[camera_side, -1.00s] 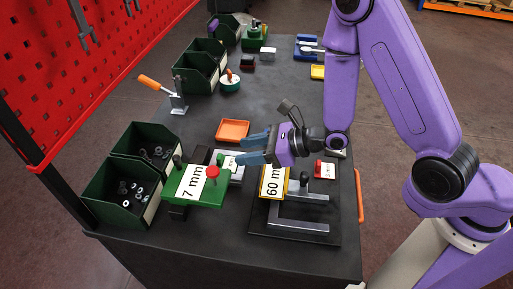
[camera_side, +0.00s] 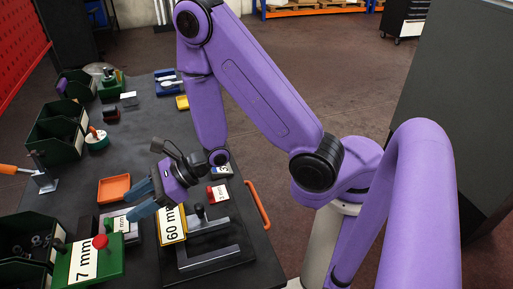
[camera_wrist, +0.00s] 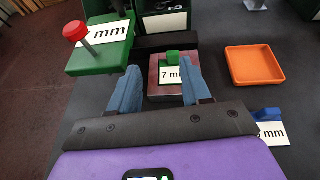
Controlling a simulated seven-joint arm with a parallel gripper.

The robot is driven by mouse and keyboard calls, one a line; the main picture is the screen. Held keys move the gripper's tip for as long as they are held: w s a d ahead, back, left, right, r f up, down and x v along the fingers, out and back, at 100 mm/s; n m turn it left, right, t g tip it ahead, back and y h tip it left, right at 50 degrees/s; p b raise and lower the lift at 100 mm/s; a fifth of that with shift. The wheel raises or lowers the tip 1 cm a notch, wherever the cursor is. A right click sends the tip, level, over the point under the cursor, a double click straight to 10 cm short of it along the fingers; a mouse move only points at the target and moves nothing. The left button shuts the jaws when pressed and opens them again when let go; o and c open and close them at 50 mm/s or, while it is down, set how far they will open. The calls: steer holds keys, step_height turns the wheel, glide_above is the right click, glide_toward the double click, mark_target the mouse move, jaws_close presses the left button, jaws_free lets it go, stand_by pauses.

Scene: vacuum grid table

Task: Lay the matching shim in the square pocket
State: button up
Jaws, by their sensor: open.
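A shim with a green grip and a "7 mm" label (camera_wrist: 168,74) lies on a dark square block in the wrist view, just ahead of my fingers. My gripper (camera_wrist: 160,66) is open and empty, its blue fingertips on either side of the label in that view. In the side view my gripper (camera_side: 131,204) hangs above the same spot, and the white label (camera_side: 120,225) shows just below it. A red-grip shim (camera_side: 217,192) and a blue-grip shim (camera_side: 222,171) lie to its right. I cannot tell which recess is the square pocket.
A green "7 mm" fixture with a red knob (camera_side: 100,242) stands close left of my gripper. A yellow "60 mm" plate (camera_side: 173,224) stands to its right. An orange tray (camera_side: 114,188) lies behind. Green bins (camera_side: 58,130) line the left edge.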

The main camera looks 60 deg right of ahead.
steer(key=s+a+r+n+g+y, duration=0.4)
steer(key=s+a+r+n+g, duration=0.15)
steer(key=n+g, duration=0.35)
steer(key=s+d+r+n+g+h, duration=0.1)
steer(key=s+d+n+g+h, duration=0.3)
steer(key=s+n, duration=0.5)
steer(key=s+d+r+n+t+h, duration=0.1)
steer(key=s+d+n+h, duration=0.3)
steer(key=d+n, duration=0.6)
steer(key=s+d+r+n+t+h, duration=0.1)
steer(key=s+d+n+t+h, duration=0.2)
steer(key=d+n+h, duration=0.3)
steer(key=shift+s+d+r+n, duration=0.2)
steer(key=shift+s+d+n, duration=0.5)
steer(key=shift+d+n, duration=1.8)
